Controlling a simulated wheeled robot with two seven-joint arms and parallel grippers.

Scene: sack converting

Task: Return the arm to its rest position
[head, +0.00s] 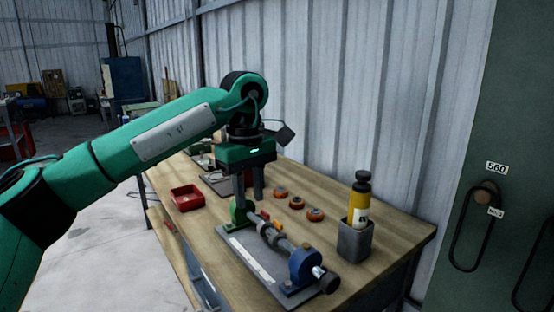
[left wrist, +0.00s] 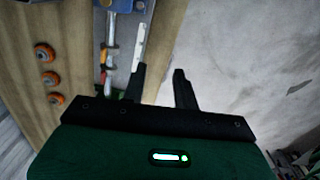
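My left arm is green and comes in from the left in the head view. Its gripper (head: 250,190) points down above the wooden workbench (head: 392,238), just behind the left end of a shaft fixture (head: 262,272). The two dark fingers stand apart with nothing between them. In the left wrist view my left gripper (left wrist: 162,82) also shows two separated fingers with an empty gap, and the fixture (left wrist: 142,38) lies beyond them. Whether the fingers touch the bench is not clear. My right gripper is in neither view.
Several orange-rimmed rollers (head: 296,202) lie right of the gripper. A yellow bottle (head: 361,204) stands in a grey holder (head: 355,241). A red tray (head: 186,197) sits at the bench's left edge. A corrugated wall (head: 330,90) runs behind; open floor (head: 95,215) lies left.

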